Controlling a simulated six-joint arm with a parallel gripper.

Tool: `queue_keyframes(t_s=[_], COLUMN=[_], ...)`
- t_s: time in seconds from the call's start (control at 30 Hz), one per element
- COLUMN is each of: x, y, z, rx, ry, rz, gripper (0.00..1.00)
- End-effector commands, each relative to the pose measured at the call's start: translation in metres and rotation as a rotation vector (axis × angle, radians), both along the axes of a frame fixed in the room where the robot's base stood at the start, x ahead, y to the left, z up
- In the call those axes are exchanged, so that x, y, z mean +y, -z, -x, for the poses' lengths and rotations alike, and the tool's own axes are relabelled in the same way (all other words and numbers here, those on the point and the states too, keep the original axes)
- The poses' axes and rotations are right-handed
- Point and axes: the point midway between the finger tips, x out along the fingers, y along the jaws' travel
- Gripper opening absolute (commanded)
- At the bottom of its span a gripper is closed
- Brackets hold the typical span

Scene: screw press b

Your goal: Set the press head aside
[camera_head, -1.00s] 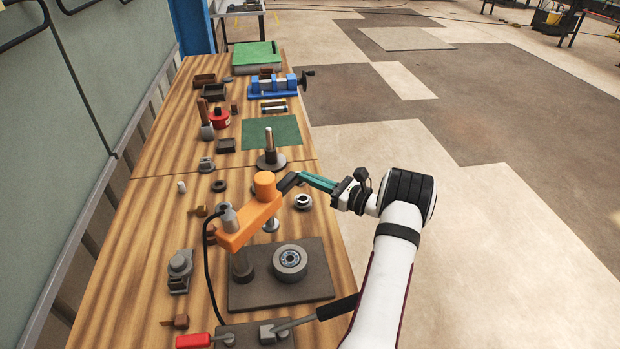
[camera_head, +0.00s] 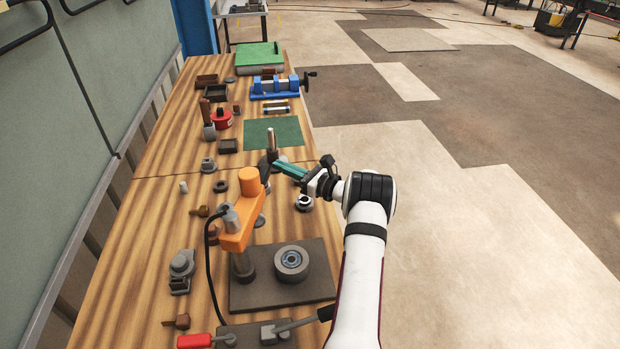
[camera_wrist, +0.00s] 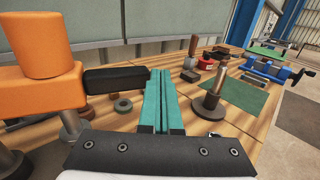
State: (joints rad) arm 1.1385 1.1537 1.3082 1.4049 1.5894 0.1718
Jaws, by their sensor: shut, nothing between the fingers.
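The press head is an orange arm (camera_head: 236,232) with a tall orange cylinder (camera_head: 250,181) on its free end and a short black grip (camera_head: 265,168). It sits on a grey post (camera_head: 243,266) and is angled over the left side of the dark base plate (camera_head: 252,292). The orange head fills the left of the wrist view (camera_wrist: 38,55). My gripper (camera_head: 277,164) is shut and empty, its teal fingers pressed together. In the wrist view, the fingers (camera_wrist: 161,75) lie right beside the black grip (camera_wrist: 114,80); whether they touch it is unclear.
A round grey die (camera_head: 291,261) lies uncovered on the plate. A spindle on a dark disc (camera_wrist: 210,104) stands just right of my fingers. A green mat (camera_head: 272,132) and blue vise (camera_head: 277,87) lie beyond. A black cable (camera_head: 210,270) hangs left of the post.

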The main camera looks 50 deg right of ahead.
Motion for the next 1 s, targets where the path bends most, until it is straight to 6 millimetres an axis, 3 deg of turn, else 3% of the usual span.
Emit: queue_keyframes(t_s=[0.13,0.3,0.5,0.77,0.87,0.97,1.0], x=[-0.012,-0.035,-0.054,-0.058,-0.032,0.047,0.090], y=[0.000,0.000,0.000,-0.001,-0.014,-0.042,-0.054], z=[0.023,0.072,0.114,0.125,0.106,0.076,0.072], rx=[0.000,-0.001,0.000,0.003,0.074,0.251,0.334], ry=[0.005,0.006,0.003,-0.004,-0.099,-0.373,-0.529], rz=[0.000,0.001,0.001,0.004,0.095,0.380,0.553], gripper=[0.00,0.00,0.00,0.00,0.00,0.00,0.00])
